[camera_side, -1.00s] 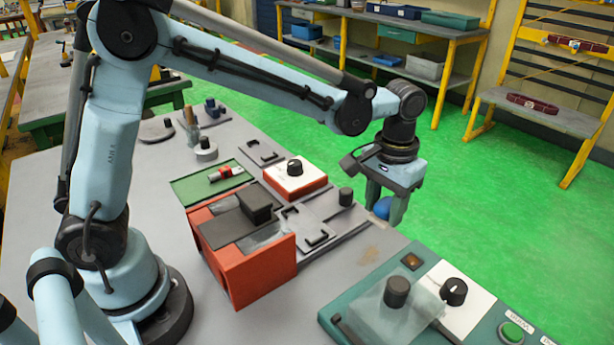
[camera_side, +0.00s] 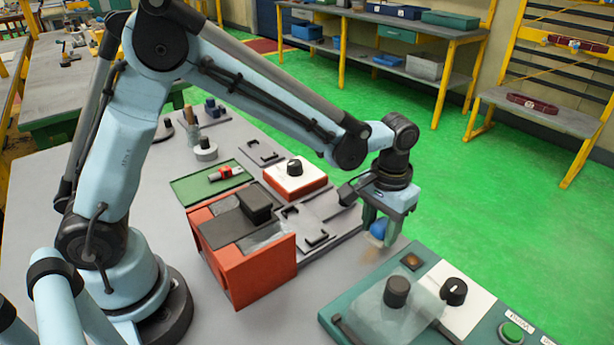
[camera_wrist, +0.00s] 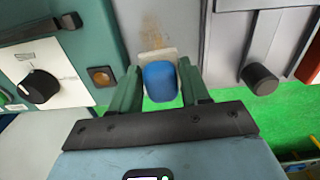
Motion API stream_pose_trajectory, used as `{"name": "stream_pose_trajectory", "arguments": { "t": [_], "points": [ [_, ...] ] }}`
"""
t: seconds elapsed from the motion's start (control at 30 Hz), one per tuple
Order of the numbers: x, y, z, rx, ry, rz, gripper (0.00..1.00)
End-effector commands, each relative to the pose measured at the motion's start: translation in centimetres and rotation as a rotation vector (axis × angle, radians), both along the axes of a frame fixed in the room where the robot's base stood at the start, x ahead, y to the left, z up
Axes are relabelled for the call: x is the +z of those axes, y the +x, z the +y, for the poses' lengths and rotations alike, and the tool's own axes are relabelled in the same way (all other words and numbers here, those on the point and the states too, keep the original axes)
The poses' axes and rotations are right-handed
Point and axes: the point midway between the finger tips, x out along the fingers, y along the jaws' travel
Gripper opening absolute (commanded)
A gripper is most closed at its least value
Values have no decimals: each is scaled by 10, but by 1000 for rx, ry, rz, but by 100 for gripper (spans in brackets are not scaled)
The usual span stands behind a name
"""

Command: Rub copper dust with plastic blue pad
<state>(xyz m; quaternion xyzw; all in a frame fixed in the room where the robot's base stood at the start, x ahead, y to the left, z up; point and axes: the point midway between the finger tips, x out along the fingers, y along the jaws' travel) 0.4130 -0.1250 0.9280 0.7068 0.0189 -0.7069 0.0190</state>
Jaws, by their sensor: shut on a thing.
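My gripper (camera_side: 379,232) is shut on the blue pad (camera_side: 379,229), near the table's right edge. In the wrist view the blue pad (camera_wrist: 160,82) sits between the two green fingers, with a pale strip along its far side. The copper dust (camera_wrist: 151,38) is a brown smear on the grey table, just beyond the pad in the wrist view. In the side view the dust (camera_side: 374,253) shows only partly below the gripper. I cannot tell whether the pad touches the table.
A teal control box (camera_side: 425,300) with black knobs stands close in front of the gripper. Grey fixture plates (camera_side: 322,220) and a red box (camera_side: 262,262) lie to its left. The table edge drops to the green floor (camera_side: 470,200) on the right.

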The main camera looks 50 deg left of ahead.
Motion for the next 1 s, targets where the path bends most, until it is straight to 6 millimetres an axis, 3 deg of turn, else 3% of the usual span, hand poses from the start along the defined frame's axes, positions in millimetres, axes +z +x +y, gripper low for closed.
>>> {"name": "stream_pose_trajectory", "arguments": {
  "t": [0.27, 0.37, 1.0],
  "points": [
    [-33, 1, 0, 0, 0, 0, 17],
    [-30, -10, 0, 0, 0, 0, 13],
    [-34, -68, -1, -2, 0, 1, 13]
  ]
}}
